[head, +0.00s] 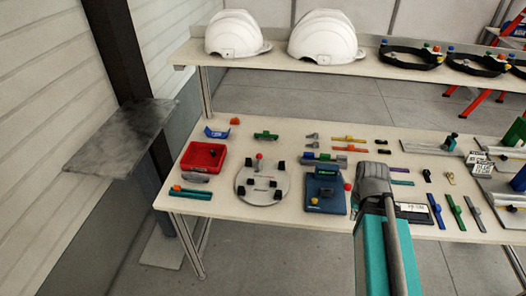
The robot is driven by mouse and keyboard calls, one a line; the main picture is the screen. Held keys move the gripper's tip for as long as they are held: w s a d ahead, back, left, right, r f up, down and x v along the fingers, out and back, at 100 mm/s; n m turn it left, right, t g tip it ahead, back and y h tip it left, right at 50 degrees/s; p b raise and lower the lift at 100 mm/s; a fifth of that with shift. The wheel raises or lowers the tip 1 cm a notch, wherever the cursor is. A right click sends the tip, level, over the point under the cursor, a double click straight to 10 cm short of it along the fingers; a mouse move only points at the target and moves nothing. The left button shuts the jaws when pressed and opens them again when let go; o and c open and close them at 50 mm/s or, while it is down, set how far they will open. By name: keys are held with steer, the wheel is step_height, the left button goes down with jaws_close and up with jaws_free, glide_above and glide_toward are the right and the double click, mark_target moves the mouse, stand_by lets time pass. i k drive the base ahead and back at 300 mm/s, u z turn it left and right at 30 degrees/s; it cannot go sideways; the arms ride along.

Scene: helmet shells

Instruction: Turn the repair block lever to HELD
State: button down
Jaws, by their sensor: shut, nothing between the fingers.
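My gripper (372,178) is just right of the block, above the bench, seen from behind. It is shut and empty. Its fingertips are hidden by its own body, and I cannot tell whether it touches anything.
A round plate with black clamps (262,196) and a red bin (205,156) stand left of the block. Several small coloured parts lie right of my arm. White helmet shells (327,36) stand on the shelf behind. A grey side ledge (122,137) is at the left.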

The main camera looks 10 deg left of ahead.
mark_target(259, 156)
steer(key=z, duration=0.4)
steer(key=k, duration=0.85)
steer(key=u, duration=0.65)
steer(key=i, duration=1)
steer(key=z, duration=0.05)
